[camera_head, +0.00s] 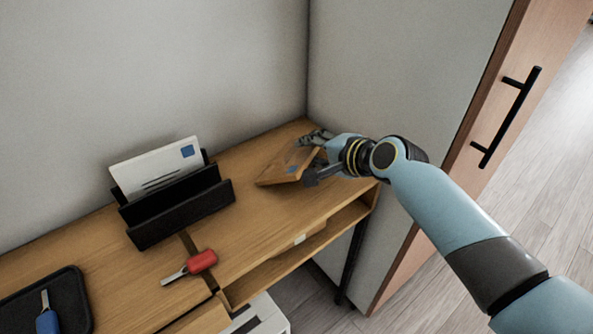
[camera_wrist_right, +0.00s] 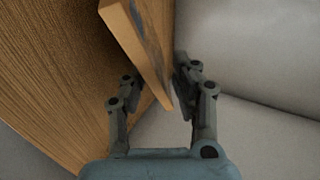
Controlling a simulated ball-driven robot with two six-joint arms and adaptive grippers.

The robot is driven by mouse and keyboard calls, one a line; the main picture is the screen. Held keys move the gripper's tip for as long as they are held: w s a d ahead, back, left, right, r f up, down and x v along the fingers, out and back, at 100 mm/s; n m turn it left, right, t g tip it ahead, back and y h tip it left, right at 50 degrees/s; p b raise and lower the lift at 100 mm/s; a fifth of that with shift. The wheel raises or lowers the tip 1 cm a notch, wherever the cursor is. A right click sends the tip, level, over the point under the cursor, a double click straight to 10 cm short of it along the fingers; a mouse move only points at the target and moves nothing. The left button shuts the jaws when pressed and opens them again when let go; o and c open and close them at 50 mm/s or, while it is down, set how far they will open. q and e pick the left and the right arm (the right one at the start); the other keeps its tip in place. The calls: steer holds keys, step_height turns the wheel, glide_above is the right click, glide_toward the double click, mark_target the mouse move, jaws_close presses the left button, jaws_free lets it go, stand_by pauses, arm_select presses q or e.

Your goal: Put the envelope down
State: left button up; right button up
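The brown envelope (camera_head: 288,166), a thick slab with a blue patch on its face, is at the right end of the wooden desk. It is tilted, its lower left edge at or just above the desk top. My right gripper (camera_head: 313,160) reaches in from the right with its fingers on either side of the envelope. In the right wrist view the envelope (camera_wrist_right: 150,65) sits between the fingers (camera_wrist_right: 158,82). The right finger lies close along its face; the envelope hides the left fingertip. The grip looks closed on it. My left gripper is not in view.
A black letter holder (camera_head: 180,208) with a white envelope (camera_head: 158,168) stands on the desk (camera_head: 240,240). A red-handled tool (camera_head: 202,261) lies in front of it. A black tray (camera_head: 75,300) with a blue-handled tool (camera_head: 47,320) is at lower left. Walls border the desk's back and right.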

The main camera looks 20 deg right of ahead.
steer(key=p+v, duration=0.5)
steer(key=v, duration=0.3)
steer(key=shift+p, duration=0.4)
step_height(320, 180, up, 7)
steer(key=s+p, duration=0.2)
steer(key=p, duration=0.5)
steer(key=shift+s+d+r+p, duration=0.2)
steer(key=shift+s+d+p, duration=0.1)
steer(key=shift+d+p, duration=0.15)
steer(key=shift+f, duration=0.1)
